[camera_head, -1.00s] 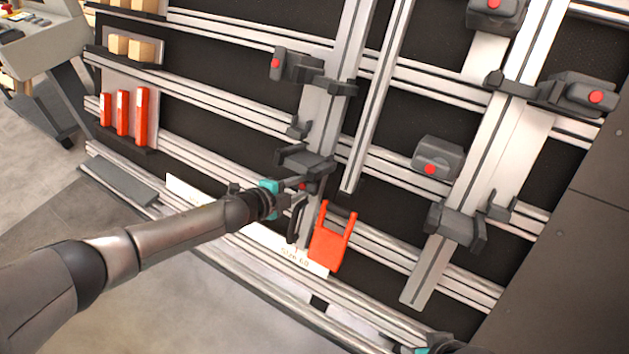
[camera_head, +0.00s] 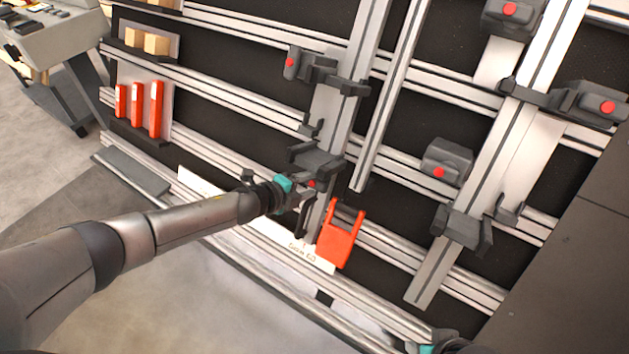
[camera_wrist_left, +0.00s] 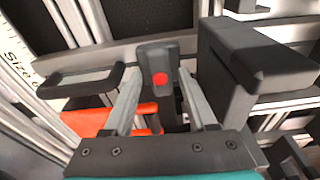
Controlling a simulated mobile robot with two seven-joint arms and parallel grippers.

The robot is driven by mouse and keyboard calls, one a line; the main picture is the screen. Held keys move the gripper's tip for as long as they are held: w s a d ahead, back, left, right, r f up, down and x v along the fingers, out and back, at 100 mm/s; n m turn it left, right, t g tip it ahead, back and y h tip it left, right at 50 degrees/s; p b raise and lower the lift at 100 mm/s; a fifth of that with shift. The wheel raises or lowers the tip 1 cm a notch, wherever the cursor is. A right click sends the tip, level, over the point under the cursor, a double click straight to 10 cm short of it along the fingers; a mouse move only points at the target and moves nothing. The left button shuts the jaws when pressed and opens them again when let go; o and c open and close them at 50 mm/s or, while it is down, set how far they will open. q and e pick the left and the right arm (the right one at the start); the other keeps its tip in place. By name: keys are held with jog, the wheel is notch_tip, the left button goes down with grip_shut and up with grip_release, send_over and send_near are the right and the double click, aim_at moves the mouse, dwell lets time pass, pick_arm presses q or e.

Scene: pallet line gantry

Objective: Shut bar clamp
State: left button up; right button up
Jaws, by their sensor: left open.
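The bar clamp has a dark grey jaw block (camera_head: 318,160) on an upright silver bar (camera_head: 330,125). A dark lever end with a red dot (camera_wrist_left: 159,78) shows in the left wrist view. My left gripper (camera_head: 308,187) is at the clamp's lower jaw block. In the left wrist view my left gripper (camera_wrist_left: 162,85) is open, with one finger on each side of the lever end. I cannot tell whether the fingers touch it. An orange handle-shaped part (camera_head: 339,242) sits just below. Of my right arm, only a teal and dark piece (camera_head: 440,346) shows at the bottom edge.
A second upright bar with grey clamp blocks (camera_head: 462,228) stands to the right. Several orange bars (camera_head: 156,108) and wooden blocks (camera_head: 156,43) sit on left shelves. A white size label (camera_head: 312,256) lies along the lower rail. A large grey block (camera_wrist_left: 255,75) is close right of the gripper.

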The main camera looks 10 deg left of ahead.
pick_arm(q)
jog(key=d+p+v, duration=0.1)
jog(key=p+v, duration=0.4)
jog(key=v, duration=0.4)
jog(key=shift+s+p, duration=0.25)
jog(key=shift+p, duration=0.15)
